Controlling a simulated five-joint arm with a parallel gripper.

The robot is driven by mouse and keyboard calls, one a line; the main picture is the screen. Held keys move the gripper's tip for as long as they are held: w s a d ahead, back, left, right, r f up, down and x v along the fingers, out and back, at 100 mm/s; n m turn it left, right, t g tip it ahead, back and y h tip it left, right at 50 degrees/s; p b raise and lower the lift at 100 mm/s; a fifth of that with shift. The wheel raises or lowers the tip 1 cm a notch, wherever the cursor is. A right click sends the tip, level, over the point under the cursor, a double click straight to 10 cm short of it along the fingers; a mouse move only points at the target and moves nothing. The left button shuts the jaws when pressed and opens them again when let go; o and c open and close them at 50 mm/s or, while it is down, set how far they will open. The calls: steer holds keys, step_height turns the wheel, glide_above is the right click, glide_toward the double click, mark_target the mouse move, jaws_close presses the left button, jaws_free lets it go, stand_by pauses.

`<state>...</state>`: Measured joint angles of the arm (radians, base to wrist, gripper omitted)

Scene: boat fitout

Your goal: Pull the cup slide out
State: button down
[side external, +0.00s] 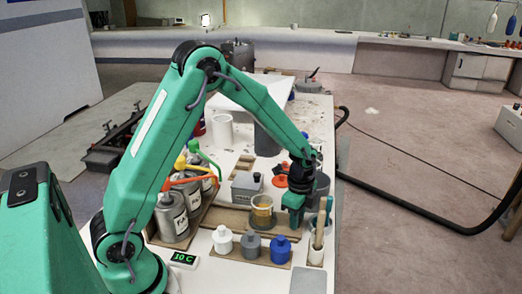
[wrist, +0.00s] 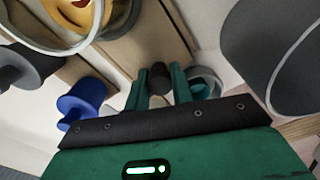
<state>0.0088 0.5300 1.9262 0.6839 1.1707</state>
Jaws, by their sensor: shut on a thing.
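The cup slide (wrist: 150,42) is a tan wooden board with a black knob (wrist: 158,76) at its near end in the wrist view. A clear cup with amber contents (side external: 262,212) stands at the slide in the side view, and its rim and yellow inside show at the top left of the wrist view (wrist: 85,14). My gripper (wrist: 158,88) is shut on the black knob, with one green finger on each side. In the side view my gripper (side external: 294,215) points down just right of the cup and hides the knob.
White, grey and blue bottles (side external: 280,249) stand in front of the cup. A pot with upright handles (side external: 317,250) is close to the right of my gripper. A large grey container (wrist: 275,50) is also near. Cans with coloured spouts (side external: 173,215) stand left.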

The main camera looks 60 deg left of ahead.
steer(key=c, duration=1.2)
jaws_free()
steer(key=shift+r, duration=0.1)
step_height(320, 180, up, 7)
steer(key=shift+r, duration=0.35)
